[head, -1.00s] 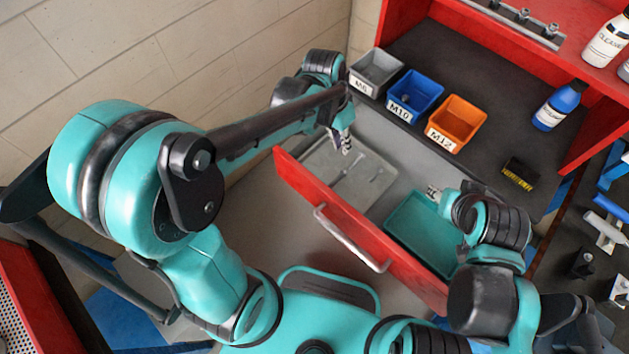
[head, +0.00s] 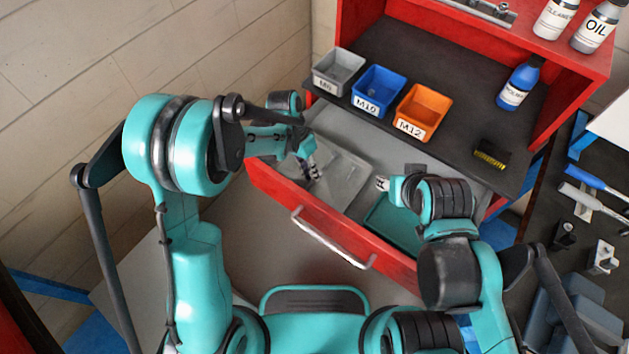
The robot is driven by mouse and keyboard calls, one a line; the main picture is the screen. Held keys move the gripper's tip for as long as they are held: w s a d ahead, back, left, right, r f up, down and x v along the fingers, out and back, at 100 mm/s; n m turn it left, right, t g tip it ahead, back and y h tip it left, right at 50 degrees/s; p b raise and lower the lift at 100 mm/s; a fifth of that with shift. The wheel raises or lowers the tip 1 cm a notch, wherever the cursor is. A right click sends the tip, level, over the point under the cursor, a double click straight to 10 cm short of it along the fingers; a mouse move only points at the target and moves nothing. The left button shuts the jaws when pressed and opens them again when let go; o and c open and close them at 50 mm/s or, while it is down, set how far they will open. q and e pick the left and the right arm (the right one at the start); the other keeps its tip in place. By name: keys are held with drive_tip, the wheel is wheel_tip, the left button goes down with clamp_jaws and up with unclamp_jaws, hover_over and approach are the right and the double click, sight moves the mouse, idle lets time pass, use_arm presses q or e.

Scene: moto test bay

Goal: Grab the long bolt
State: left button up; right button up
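A red-fronted drawer (head: 280,198) stands open and holds a grey tray (head: 352,182) on the left and a teal tray (head: 385,222) on the right. My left gripper (head: 314,173) points down over the left part of the grey tray. It covers the place where slim metal pieces lay in the earlier view, so I cannot clearly make out the long bolt. Its fingers are too small to show whether they are open or touch anything. My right gripper (head: 381,184) hovers over the drawer, between the two trays. Its finger opening is not clear.
Grey (head: 338,72), blue M10 (head: 378,92) and orange M12 (head: 422,112) bins stand on the dark shelf behind the drawer. A blue bottle (head: 518,85) and a black-and-yellow brush-like block (head: 492,153) are right of them. The drawer handle (head: 333,240) sticks out in front.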

use_arm(q)
drive_tip(key=shift+d+f, duration=0.1)
drive_tip(key=shift+f, duration=0.4)
drive_tip(key=shift+s+r, duration=0.1)
clamp_jaws()
drive_tip(key=shift+r, duration=0.15)
